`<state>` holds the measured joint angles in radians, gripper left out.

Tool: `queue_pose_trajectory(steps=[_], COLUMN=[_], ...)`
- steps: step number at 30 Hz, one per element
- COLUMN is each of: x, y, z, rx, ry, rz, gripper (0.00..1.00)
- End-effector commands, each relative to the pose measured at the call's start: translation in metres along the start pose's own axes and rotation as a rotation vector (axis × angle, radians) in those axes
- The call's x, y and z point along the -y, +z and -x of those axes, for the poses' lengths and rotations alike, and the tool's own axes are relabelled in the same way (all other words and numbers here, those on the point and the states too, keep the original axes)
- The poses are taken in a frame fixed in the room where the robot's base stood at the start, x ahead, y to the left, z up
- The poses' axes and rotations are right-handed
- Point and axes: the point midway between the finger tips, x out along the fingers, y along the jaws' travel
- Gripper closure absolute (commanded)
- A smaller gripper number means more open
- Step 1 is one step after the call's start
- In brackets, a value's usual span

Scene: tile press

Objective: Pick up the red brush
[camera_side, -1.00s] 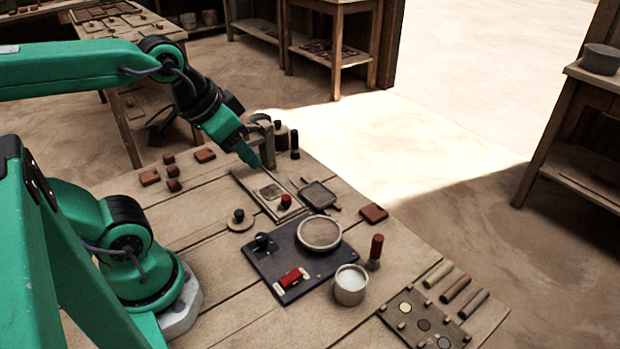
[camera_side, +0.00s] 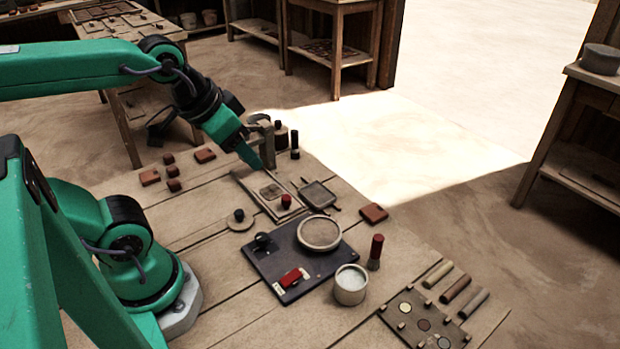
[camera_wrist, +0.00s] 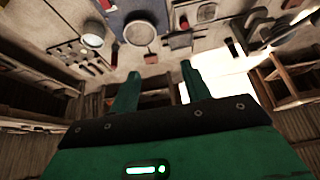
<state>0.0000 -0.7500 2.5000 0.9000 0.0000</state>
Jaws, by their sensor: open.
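The red brush (camera_side: 376,246) stands upright with its red handle up and dark end down, on the table's right part, just right of the white-filled cup (camera_side: 350,284). In the wrist view a small reddish shape below the cup (camera_wrist: 92,41) looks like the brush (camera_wrist: 104,63). My gripper (camera_side: 257,163) is above the wooden press frame at the table's back, well left of and behind the brush, and holds nothing. In the wrist view my gripper's fingers (camera_wrist: 160,70) stand apart with nothing between them.
A dark board (camera_side: 288,250) bears a round dish (camera_side: 320,233) and a red block. A brown tile (camera_side: 374,212) lies behind the brush. A color palette (camera_side: 412,312) and several sticks lie in front right. A black-handled brush (camera_side: 295,144) stands at the back.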

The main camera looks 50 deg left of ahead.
Motion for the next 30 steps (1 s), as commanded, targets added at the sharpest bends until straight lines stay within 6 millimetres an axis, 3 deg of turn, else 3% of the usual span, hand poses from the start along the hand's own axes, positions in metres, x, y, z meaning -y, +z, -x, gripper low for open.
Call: queue_pose_trajectory(steps=[8,14,30], x=[-0.002,-0.009,-0.058], y=[-0.003,-0.017,-0.072], z=[-0.001,-0.009,-0.067], rx=[0.008,0.046,0.221], ry=[0.003,0.017,0.063], rz=[-0.005,-0.025,-0.127], gripper=[0.53,0.53,0.53])
